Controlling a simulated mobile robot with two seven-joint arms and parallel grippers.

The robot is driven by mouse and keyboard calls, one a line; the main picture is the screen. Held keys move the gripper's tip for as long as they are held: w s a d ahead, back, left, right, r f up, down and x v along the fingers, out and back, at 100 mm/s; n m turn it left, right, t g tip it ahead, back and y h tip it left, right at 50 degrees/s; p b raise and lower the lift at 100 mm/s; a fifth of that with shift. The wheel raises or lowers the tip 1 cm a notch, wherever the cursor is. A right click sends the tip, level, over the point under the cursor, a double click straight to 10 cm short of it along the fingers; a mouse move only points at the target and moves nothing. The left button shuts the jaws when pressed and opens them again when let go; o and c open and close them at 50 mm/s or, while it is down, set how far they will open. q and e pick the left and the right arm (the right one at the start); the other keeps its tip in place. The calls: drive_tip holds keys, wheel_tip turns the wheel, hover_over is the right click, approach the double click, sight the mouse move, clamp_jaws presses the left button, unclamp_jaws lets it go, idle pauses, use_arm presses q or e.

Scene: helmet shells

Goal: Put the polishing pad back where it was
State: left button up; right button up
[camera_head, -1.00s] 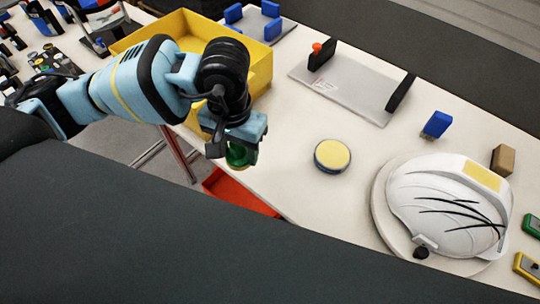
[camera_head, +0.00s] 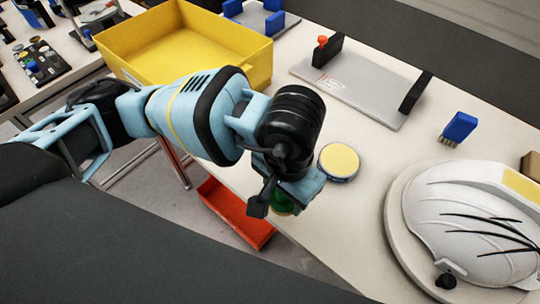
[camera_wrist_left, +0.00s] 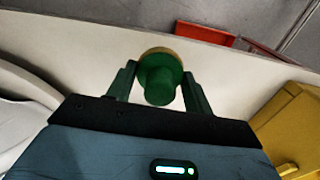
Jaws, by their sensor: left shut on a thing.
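My left gripper (camera_head: 293,200) is shut on a round green piece with a knob and a tan rim, which I take to be the polishing pad (camera_head: 281,206). In the left wrist view the pad (camera_wrist_left: 159,82) sits between the two fingers (camera_wrist_left: 158,92), knob towards the camera. In the head view the wrist hides most of it. The gripper is near the front edge of the white table (camera_head: 352,232). A round tin (camera_head: 339,162) with a yellow top and dark side is just beyond the gripper. My right gripper is not in view.
A white helmet shell (camera_head: 465,220) with black marks rests on a round base at right. A grey plate (camera_head: 365,95) with black end blocks and a blue brush (camera_head: 459,128) are behind. A yellow bin (camera_head: 185,45) is at left; a red bin (camera_head: 237,213) is below the table edge.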

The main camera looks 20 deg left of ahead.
use_arm(q)
drive_tip(key=w+a, duration=0.2)
drive_tip(key=w, duration=0.1)
drive_tip(key=w+a, duration=0.2)
drive_tip(key=w, duration=0.1)
drive_tip(key=w+a+f+p, duration=0.1)
drive_tip(key=w+a, duration=0.1)
drive_tip(key=w, duration=0.1)
drive_tip(key=f, duration=0.3)
drive_tip(key=shift+w+a+f+p, duration=0.2)
drive_tip(key=shift+w+f+p, duration=0.05)
drive_tip(key=shift+w+p, duration=0.1)
drive_tip(key=shift+f, duration=0.2)
drive_tip(key=o, duration=0.9)
